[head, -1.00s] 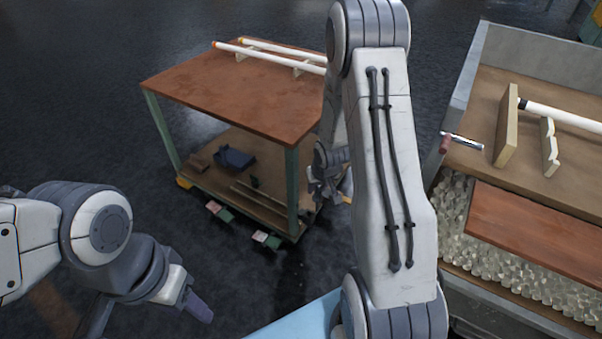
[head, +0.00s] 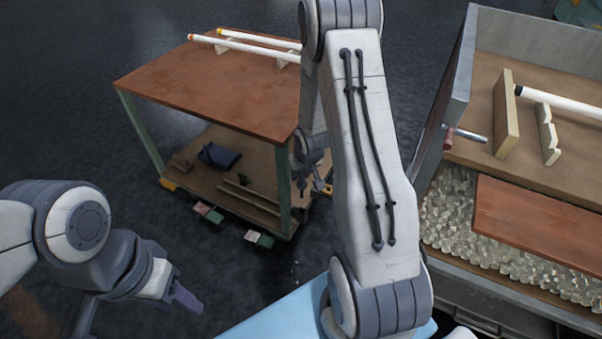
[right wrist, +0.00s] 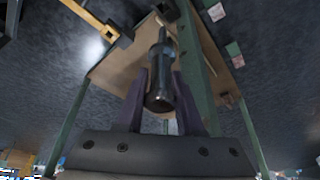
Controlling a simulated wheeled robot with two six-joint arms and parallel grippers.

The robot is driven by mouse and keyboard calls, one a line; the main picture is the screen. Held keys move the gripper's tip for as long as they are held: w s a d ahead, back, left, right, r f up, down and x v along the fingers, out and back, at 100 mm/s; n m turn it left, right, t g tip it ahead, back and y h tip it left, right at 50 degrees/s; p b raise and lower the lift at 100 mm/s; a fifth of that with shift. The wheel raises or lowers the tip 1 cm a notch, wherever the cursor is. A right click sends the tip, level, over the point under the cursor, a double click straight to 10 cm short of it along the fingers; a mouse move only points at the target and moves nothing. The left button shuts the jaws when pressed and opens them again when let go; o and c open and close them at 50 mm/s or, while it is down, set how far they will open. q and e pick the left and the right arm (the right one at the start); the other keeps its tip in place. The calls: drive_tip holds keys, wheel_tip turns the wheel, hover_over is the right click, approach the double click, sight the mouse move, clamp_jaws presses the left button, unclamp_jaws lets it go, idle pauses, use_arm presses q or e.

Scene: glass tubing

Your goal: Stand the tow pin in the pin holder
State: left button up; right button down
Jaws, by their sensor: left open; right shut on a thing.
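My right gripper (right wrist: 160,95) is shut on a dark metal pin (right wrist: 159,93), which looks like the tow pin. The pin lies between the two fingers, its round near end facing the wrist camera. My left gripper (head: 185,298) is open and empty at lower left, above the floor. I cannot clearly identify the pin holder; a dark fitting (right wrist: 166,10) shows beyond the pin in the right wrist view.
The two-level cart (head: 215,95) carries white tubes (head: 245,47) on top; a dark blue object (head: 218,155) is on its lower shelf. A yellow bar (right wrist: 92,18) with a square end shows near it. A grey bin (head: 455,90) with glass pieces stands right. Floor at left is clear.

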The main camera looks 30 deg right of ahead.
wheel_tip(320, 180, down, 6)
drive_tip(key=b, duration=0.4)
drive_tip(key=shift+s+r+b, duration=0.1)
drive_tip(key=shift+b, duration=0.3)
drive_tip(key=shift+p, duration=0.5)
idle(1.3)
wheel_tip(320, 180, down, 7)
drive_tip(key=b, duration=0.5)
drive_tip(key=shift+f, duration=0.2)
idle(2.2)
drive_tip(key=shift+c, duration=2.3)
unclamp_jaws()
drive_tip(key=shift+d, duration=0.1)
drive_tip(key=shift+r, duration=0.1)
